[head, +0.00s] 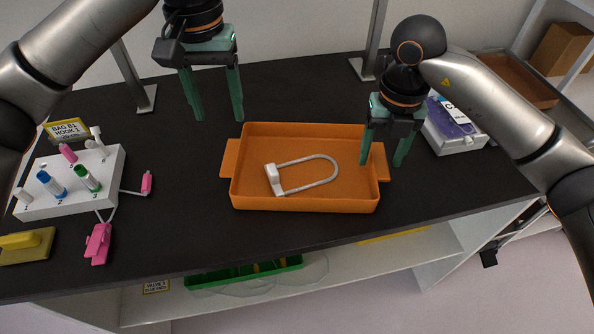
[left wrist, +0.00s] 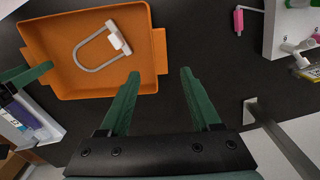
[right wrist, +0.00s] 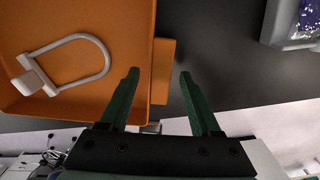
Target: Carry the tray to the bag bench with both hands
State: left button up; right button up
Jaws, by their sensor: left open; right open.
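An orange tray (head: 306,200) with a tab handle on each short side sits on the dark bench. A white U-shaped piece with a block end (head: 272,178) lies in it. My left gripper (head: 217,118) is open and empty, above the bench behind the tray's left end. In the left wrist view the tray (left wrist: 85,89) lies beyond the open fingers. My right gripper (head: 382,163) is open by the tray's right handle. In the right wrist view the right handle (right wrist: 163,70) is in front of the open fingers, near the left one. I cannot tell whether they touch.
A white rack (head: 70,195) with capped tubes and pink clamps stands at the left, by a yellow sign (head: 68,130) reading BAG B1 HOOK 1. A white box with a purple item (head: 452,130) is behind the right gripper. A shelf below holds a green tray (head: 243,275).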

notch_tip(320, 180, up, 12)
dwell(0.7)
dwell(0.5)
